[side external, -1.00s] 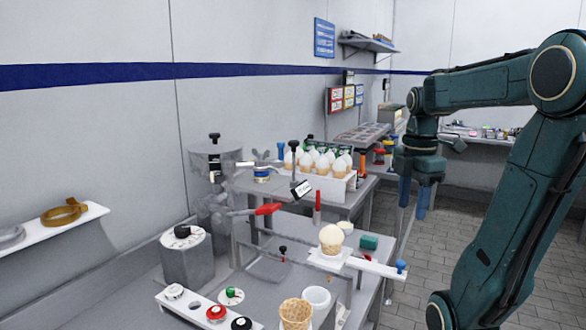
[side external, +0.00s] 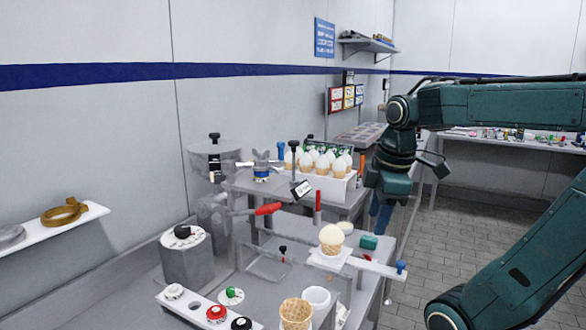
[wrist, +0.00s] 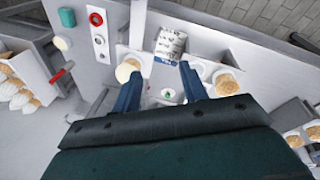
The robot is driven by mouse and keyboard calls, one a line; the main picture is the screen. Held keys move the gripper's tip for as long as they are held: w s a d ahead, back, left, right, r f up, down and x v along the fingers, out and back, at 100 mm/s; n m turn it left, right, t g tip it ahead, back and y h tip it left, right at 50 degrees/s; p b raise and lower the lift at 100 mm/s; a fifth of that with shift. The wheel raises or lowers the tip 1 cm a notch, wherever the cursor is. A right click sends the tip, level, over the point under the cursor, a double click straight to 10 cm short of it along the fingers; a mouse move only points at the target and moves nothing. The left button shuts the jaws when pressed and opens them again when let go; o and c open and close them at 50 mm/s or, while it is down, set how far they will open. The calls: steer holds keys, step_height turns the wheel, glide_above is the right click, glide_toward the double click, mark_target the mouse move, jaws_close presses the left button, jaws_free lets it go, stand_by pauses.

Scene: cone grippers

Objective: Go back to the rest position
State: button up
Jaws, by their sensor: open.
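My gripper (side external: 381,215) hangs at the right of the side view, beyond the near bench's right edge, with its blue fingers pointing down and partly hidden by the wrist. In the wrist view my gripper (wrist: 160,80) has two blue fingers spread apart with nothing held between them. A cone with a pale scoop (side external: 331,238) stands upright in a white holder on the bench, apart from my gripper. An empty waffle cone (side external: 296,312) stands at the bottom of the side view, beside a white cup (side external: 317,297).
A white rack (side external: 340,187) of several white-topped cones stands behind the bench. A red lever (side external: 268,209), a green block (side external: 369,242) and a blue knob (side external: 401,266) are on or near the bench. The tiled floor (side external: 465,240) at the right is open.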

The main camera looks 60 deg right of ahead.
steer(key=w+a+f+m+t+y, duration=0.1)
steer(key=a+m+t, duration=0.2)
steer(key=a, duration=0.8)
steer(key=shift+m+t, duration=0.3)
steer(key=shift+m, duration=0.8)
steer(key=shift+a+f, duration=0.1)
